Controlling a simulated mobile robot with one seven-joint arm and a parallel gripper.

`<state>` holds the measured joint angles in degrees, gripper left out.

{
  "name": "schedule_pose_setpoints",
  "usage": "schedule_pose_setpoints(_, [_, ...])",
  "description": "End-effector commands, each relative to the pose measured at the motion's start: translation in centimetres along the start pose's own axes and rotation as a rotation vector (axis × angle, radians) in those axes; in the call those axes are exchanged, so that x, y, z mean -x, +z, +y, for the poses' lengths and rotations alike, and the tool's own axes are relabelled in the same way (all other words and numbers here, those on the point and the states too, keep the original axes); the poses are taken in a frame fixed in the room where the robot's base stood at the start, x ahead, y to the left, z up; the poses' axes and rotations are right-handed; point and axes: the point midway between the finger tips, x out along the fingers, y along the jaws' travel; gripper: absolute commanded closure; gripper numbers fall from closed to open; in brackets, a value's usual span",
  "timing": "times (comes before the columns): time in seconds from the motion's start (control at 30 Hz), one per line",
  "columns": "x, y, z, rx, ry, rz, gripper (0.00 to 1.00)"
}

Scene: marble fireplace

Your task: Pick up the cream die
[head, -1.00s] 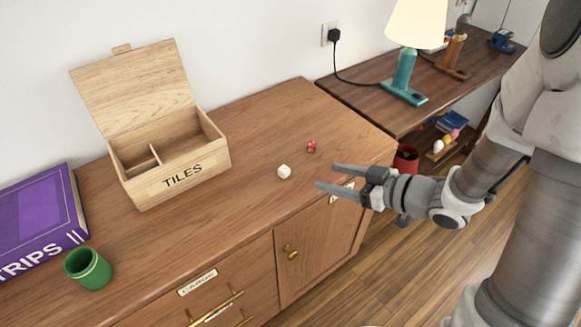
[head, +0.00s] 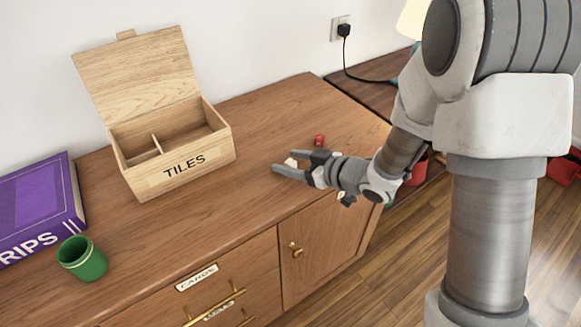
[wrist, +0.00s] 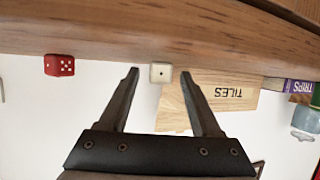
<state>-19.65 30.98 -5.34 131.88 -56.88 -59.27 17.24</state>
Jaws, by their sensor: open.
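The cream die (head: 291,162) sits on the wooden cabinet top, partly hidden behind my gripper's fingers in the head view. In the wrist view, which is upside down, the cream die (wrist: 160,72) shows one dark pip and lies between and just beyond the fingertips. My gripper (head: 276,160) is open and empty, its fingers pointing left, low over the cabinet top. In the wrist view, my gripper (wrist: 160,73) has a finger on each side of the die, with gaps showing.
A red die (head: 319,140) is behind my gripper. An open wooden TILES box (head: 180,180) stands to the left, with a purple book (head: 40,208) and a green cup (head: 82,258) farther left. The cabinet top (head: 200,225) between is clear.

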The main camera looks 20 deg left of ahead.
Motion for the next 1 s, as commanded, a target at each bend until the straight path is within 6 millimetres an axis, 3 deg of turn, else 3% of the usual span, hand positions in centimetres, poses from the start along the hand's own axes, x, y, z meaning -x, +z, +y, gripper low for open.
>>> schedule_pose_setpoints(0.3, [-0.68, -0.05, 0.02, 0.0, 0.001, 0.0, 0.35])
schedule_pose_setpoints(0.67, [-0.65, -0.04, 0.03, 0.0, 0.001, 0.0, 1.0])
schedule_pose_setpoints(1.0, [-0.63, -0.08, 0.03, 0.0, 0.001, 0.0, 1.0])
